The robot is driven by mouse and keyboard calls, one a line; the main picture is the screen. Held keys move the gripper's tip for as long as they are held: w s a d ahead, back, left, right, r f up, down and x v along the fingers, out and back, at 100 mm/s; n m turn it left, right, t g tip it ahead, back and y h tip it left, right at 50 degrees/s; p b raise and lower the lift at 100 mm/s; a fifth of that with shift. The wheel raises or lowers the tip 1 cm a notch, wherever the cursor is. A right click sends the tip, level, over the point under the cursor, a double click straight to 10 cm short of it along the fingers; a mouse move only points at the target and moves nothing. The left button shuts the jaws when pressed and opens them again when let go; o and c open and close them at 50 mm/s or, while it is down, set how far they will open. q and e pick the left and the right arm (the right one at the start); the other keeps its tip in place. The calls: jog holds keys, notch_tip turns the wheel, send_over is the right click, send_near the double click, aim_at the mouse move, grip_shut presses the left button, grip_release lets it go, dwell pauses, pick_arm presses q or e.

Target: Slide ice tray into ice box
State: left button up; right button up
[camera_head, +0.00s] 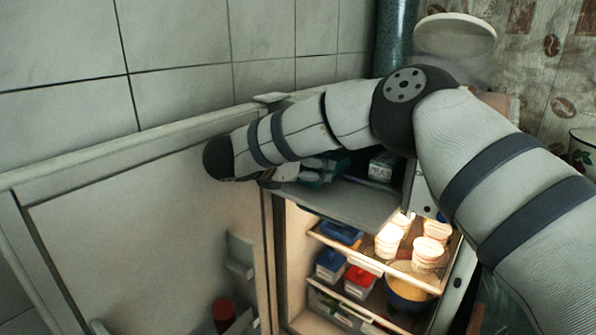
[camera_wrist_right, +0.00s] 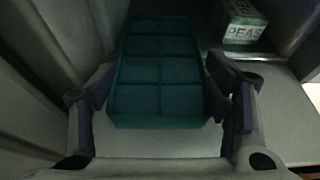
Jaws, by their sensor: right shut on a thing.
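The ice tray (camera_wrist_right: 160,72) is teal with two rows of square cells. My right gripper (camera_wrist_right: 160,92) is shut across its near end, one finger at each side, in the right wrist view. In the head view my arm crosses the top of the fridge, and my right gripper (camera_head: 298,172) is at the ice box mouth with the tray (camera_head: 330,166) partly hidden. The ice box (camera_head: 408,182) is open, its grey flap (camera_head: 345,204) folded down. The tray's far end reaches in beside the peas box (camera_wrist_right: 243,20); its exact depth is unclear. My left gripper is not in view.
The peas box (camera_head: 383,165) stands inside on the right. The open fridge door (camera_head: 150,215) is close on the left.

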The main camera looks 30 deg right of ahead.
jog(key=shift+w+d+f+b, duration=0.15)
jog(key=shift+w+d, duration=0.1)
jog(key=shift+d, duration=0.35)
jog(key=shift+w+d+b, duration=0.15)
jog(key=shift+w+d, duration=0.1)
jog(key=shift+d, duration=0.35)
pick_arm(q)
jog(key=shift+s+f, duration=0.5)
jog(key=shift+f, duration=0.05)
pick_arm(e)
jog(key=shift+r+x, duration=0.15)
jog(key=shift+x, duration=0.5)
jog(key=shift+r+x, duration=0.15)
jog(key=shift+x, duration=0.5)
jog(key=shift+d, duration=0.15)
jog(key=o, duration=1.4)
jog(key=v, duration=1.2)
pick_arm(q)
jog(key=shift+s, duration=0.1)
pick_arm(e)
jog(key=shift+f, duration=0.1)
